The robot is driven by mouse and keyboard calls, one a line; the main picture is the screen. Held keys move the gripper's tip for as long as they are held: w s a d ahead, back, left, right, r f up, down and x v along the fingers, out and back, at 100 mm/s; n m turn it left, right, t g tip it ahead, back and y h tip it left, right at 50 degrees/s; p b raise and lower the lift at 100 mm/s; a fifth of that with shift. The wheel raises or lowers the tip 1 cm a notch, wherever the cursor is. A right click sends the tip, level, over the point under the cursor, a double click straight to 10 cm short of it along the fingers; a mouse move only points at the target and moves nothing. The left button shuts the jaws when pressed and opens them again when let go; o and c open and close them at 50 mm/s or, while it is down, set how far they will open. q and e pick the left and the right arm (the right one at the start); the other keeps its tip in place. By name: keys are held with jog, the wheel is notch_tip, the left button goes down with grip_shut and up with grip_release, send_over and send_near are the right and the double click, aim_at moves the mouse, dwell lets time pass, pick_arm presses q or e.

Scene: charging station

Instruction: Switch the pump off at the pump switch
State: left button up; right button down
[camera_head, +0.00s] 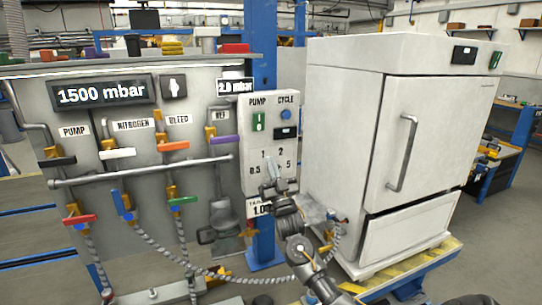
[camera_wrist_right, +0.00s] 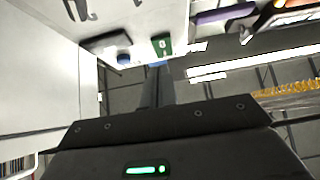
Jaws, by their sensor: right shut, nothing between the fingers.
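The pump switch (camera_head: 259,121) is a small green rocker under the PUMP label, at the upper left of the pale control panel (camera_head: 249,180). In the right wrist view the green switch (camera_wrist_right: 162,45) shows near the top centre. My right gripper (camera_head: 274,186) is shut and empty in front of the panel's lower part, below the pump switch and apart from it. It partly covers the area around the numbered dial scale. In the right wrist view its dark fingers (camera_wrist_right: 156,88) point toward the panel. My left gripper is in neither view.
A blue button (camera_head: 286,114) under the CYCLE label and a small dark display (camera_head: 286,133) sit beside the switch. A white oven-like cabinet (camera_head: 400,150) stands close on the right. Pipes and coloured valve handles fill the grey board (camera_head: 110,190) on the left.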

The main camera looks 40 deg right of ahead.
jog(key=v, duration=0.3)
jog(key=shift+w+f+b, duration=0.1)
jog(key=shift+f+b, duration=0.1)
jog(key=shift+b, duration=0.2)
